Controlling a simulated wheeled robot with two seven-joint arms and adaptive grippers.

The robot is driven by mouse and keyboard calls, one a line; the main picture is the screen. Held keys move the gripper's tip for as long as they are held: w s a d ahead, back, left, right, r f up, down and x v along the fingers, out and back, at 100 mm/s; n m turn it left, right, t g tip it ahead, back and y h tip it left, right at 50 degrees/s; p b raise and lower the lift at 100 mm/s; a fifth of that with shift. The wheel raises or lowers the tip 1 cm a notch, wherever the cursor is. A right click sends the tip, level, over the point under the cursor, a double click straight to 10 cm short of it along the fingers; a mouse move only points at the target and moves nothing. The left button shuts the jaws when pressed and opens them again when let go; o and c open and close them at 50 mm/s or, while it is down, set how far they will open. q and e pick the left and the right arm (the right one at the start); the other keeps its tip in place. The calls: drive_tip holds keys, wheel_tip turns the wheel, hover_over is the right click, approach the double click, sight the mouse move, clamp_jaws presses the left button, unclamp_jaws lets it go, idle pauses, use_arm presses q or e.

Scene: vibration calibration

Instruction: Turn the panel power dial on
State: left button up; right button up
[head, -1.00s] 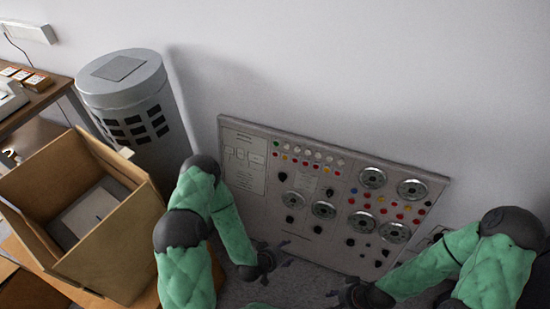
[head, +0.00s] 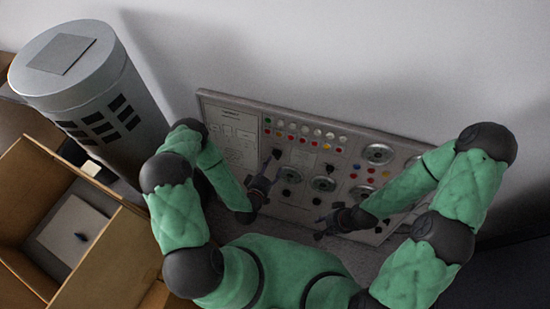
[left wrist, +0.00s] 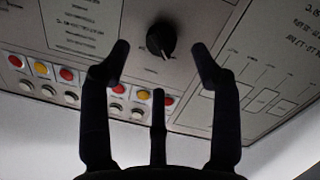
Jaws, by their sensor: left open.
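The grey control panel (head: 232,137) leans against the wall. A black power dial (left wrist: 161,38) with a pointer mark is on its face in the left wrist view, and it also shows small in the head view (head: 276,153). My left gripper (left wrist: 160,53) is open and empty, its two fingertips to the left and right of the dial and a little short of it in the picture. Contact cannot be told. In the head view my left gripper (head: 268,174) is at the panel's left half. My right gripper (head: 322,227) is near the panel's lower edge; its fingers are too small to read.
Red, yellow and white buttons (left wrist: 66,75) line the panel near the dial. Round metal gauges (head: 324,184) sit lower and right. A grey cylindrical bin (head: 75,85) and an open cardboard box (head: 95,262) stand at the left.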

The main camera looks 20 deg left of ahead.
sight(276, 158)
use_arm(q)
drive_tip(key=b+x, duration=0.1)
drive_tip(key=x, duration=0.4)
drive_tip(key=shift+w, duration=0.35)
drive_tip(key=shift+s+d+f, duration=0.1)
drive_tip(key=c, duration=1.1)
